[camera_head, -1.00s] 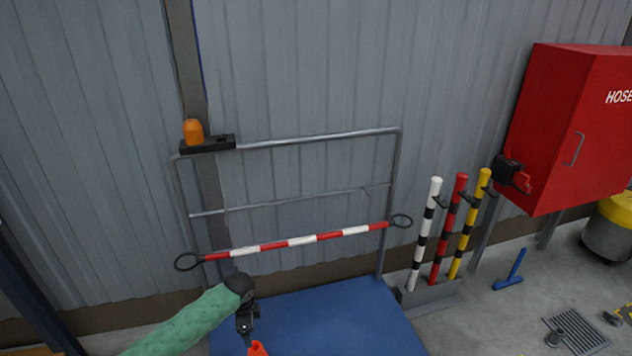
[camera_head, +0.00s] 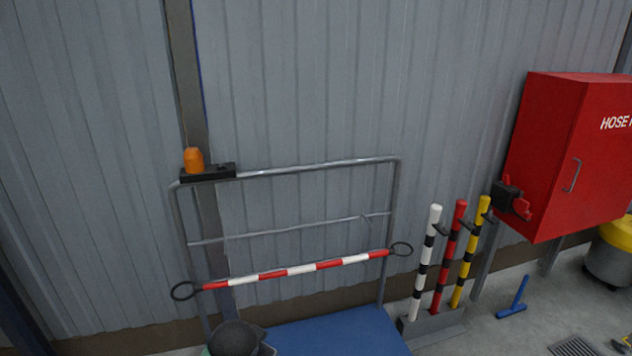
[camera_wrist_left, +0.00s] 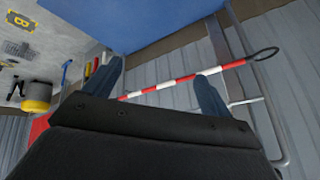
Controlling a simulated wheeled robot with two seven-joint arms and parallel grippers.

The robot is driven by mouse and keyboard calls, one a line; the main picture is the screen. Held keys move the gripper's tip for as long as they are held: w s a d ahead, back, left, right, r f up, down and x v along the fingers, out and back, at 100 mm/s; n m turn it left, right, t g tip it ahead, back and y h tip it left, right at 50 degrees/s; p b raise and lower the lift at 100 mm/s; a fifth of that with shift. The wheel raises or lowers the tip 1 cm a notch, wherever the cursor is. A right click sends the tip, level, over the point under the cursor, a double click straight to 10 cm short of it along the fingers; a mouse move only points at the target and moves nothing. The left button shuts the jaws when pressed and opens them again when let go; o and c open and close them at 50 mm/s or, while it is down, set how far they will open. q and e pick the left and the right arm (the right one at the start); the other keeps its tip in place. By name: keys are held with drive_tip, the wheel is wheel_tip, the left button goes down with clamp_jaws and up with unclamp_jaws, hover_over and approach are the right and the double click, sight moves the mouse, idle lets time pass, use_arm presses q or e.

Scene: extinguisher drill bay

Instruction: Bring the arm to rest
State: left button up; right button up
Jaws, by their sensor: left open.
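My left arm shows at the bottom edge of the head view as a dark rounded wrist part (camera_head: 235,338); its fingers are out of that view. In the left wrist view my left gripper (camera_wrist_left: 160,72) has its two dark fingers spread apart, with nothing held between them. A red-and-white striped bar (camera_head: 301,269) with a black ring at each end lies across the front of a grey rail frame. The bar also shows beyond the fingers in the left wrist view (camera_wrist_left: 172,82). My right gripper is not in view.
An orange beacon (camera_head: 193,161) sits on the frame's top left corner. A blue platform (camera_head: 335,333) lies below. Right of it stand white, red and yellow posts (camera_head: 440,258) in a holder, then a red hose cabinet (camera_head: 565,150). A blue tool (camera_head: 514,298) lies on the floor.

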use_arm(q)
drive_tip(key=s+f+n+g, duration=0.1)
drive_tip(key=s+f, duration=0.3)
drive_tip(key=s, duration=0.5)
drive_tip(key=s+a+f+n+g, duration=0.1)
drive_tip(key=s+f, duration=0.3)
drive_tip(key=s, duration=0.6)
drive_tip(key=s+f+n+g, duration=0.1)
drive_tip(key=s+f, duration=0.3)
drive_tip(key=s, duration=0.6)
drive_tip(key=shift+a+f+n+g+h, duration=0.25)
drive_tip(key=shift+n+g+h, duration=0.15)
drive_tip(key=shift+g, duration=0.4)
drive_tip(key=shift+w, duration=0.1)
